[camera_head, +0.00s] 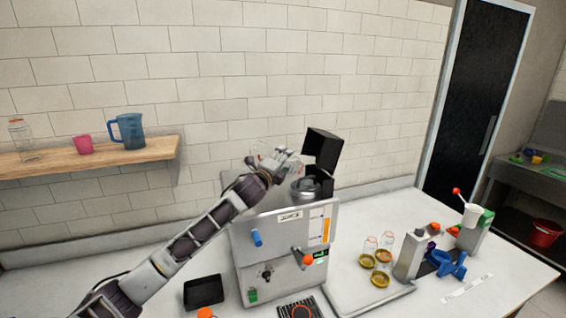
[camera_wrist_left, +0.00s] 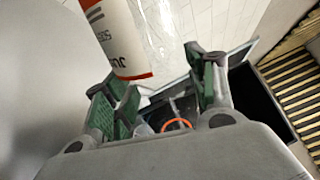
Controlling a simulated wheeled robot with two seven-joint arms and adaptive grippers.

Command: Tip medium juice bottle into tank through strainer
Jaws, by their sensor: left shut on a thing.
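My left gripper (camera_head: 284,161) is above the top of the juicer machine (camera_head: 285,245) in the head view. It is shut on a clear juice bottle (camera_head: 262,154), which is tilted and partly hidden by the gripper. In the left wrist view the bottle (camera_wrist_left: 122,38) shows a white and red label, beyond the two green-padded fingers (camera_wrist_left: 162,95). A round metal vessel (camera_head: 307,188), perhaps the strainer and tank, sits on the machine just below and right of the gripper. I cannot see its inside, or whether juice is flowing. My right gripper is not in view.
A black open box (camera_head: 322,147) stands up behind the vessel, close to the gripper. A wooden shelf (camera_head: 95,160) with a blue jug (camera_head: 128,131) and pink cup (camera_head: 84,145) is at left. Several small jars, a tray (camera_head: 203,292) and a capping device (camera_head: 410,252) occupy the counter.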

